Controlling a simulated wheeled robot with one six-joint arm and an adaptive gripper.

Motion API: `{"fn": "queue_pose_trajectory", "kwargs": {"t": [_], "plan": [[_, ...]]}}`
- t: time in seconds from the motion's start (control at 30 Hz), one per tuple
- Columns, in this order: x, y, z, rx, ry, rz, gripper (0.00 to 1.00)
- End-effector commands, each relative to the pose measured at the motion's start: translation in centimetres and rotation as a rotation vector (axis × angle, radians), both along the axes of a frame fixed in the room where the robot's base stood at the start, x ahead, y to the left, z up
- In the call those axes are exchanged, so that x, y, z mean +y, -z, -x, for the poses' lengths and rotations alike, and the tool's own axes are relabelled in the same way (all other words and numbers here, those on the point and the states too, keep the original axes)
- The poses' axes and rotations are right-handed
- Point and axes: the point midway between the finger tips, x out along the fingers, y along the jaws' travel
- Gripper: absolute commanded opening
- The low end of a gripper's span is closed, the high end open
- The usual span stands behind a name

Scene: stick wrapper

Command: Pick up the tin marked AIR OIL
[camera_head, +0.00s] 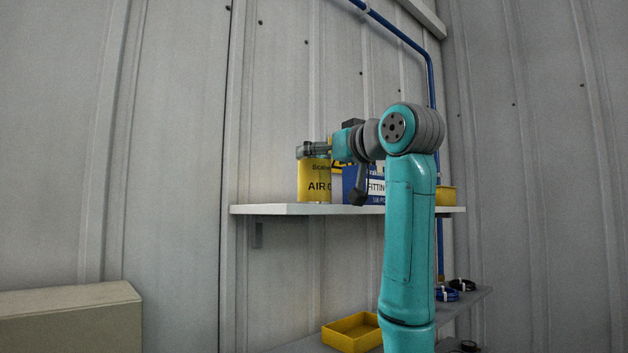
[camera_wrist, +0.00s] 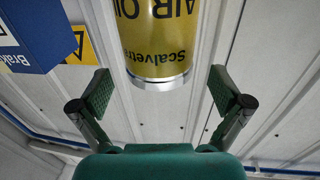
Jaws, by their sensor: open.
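The yellow tin marked AIR OIL (camera_head: 313,188) stands upright near the left end of the white shelf (camera_head: 280,209). My gripper (camera_head: 314,151) is at the tin's upper end in the head view, with my arm reaching in from the right. In the wrist view the tin (camera_wrist: 158,35) appears upside down, with its silver rim between or just beyond the two green finger pads. My gripper (camera_wrist: 163,88) is open, with a visible gap on each side of the tin.
A blue box (camera_head: 376,198) stands close to the right of the tin; it also shows in the wrist view (camera_wrist: 35,35). A yellow bin (camera_head: 446,196) is farther right. A yellow tray (camera_head: 352,333) and coils (camera_head: 447,294) lie on the lower shelf. The shelf's left end is clear.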

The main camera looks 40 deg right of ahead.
Motion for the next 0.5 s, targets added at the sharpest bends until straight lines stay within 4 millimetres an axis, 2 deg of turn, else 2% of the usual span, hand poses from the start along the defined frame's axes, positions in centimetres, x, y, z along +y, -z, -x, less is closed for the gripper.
{"fn": "queue_pose_trajectory", "kwargs": {"t": [0.03, 0.2, 0.5], "plan": [[-0.1, 0.1, -0.9, 0.004, -0.002, -0.002, 1.00], [-0.4, 0.1, -2.9, 0.001, -0.002, -0.001, 1.00], [-0.5, 0.0, -3.4, 0.000, 0.000, -0.001, 1.00]]}}
